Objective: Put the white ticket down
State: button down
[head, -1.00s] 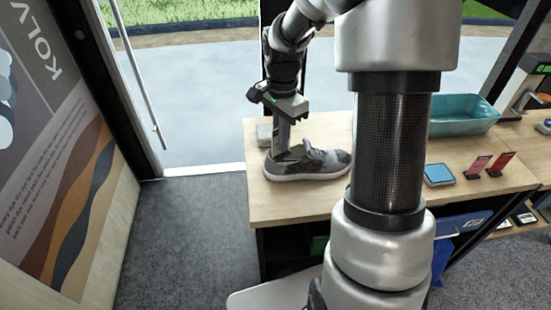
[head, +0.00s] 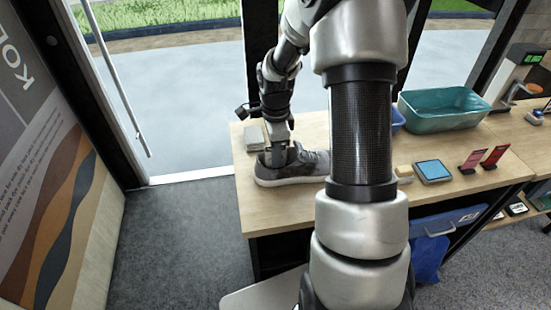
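I cannot make out a white ticket in the head view. A grey sneaker (head: 305,168) with a white sole stands on the left end of the wooden counter (head: 275,212). My gripper (head: 278,160) points down at the sneaker's ankle opening, at its left end. Its fingertips are at or inside the opening, partly hidden by the shoe. Whether the fingers are open, shut or holding something is too small to tell.
A light grey block (head: 253,137) lies just behind the sneaker. To the right are a teal basin (head: 445,112), a blue-topped pad (head: 433,171), a yellowish block (head: 403,171) and two red cards on stands (head: 483,158). My arm hides the counter's middle.

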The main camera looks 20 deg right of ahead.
jog(key=shift+f, duration=0.4)
jog(key=shift+f, duration=0.1)
jog(key=shift+f, duration=0.15)
jog(key=c, duration=2.3)
grip_release()
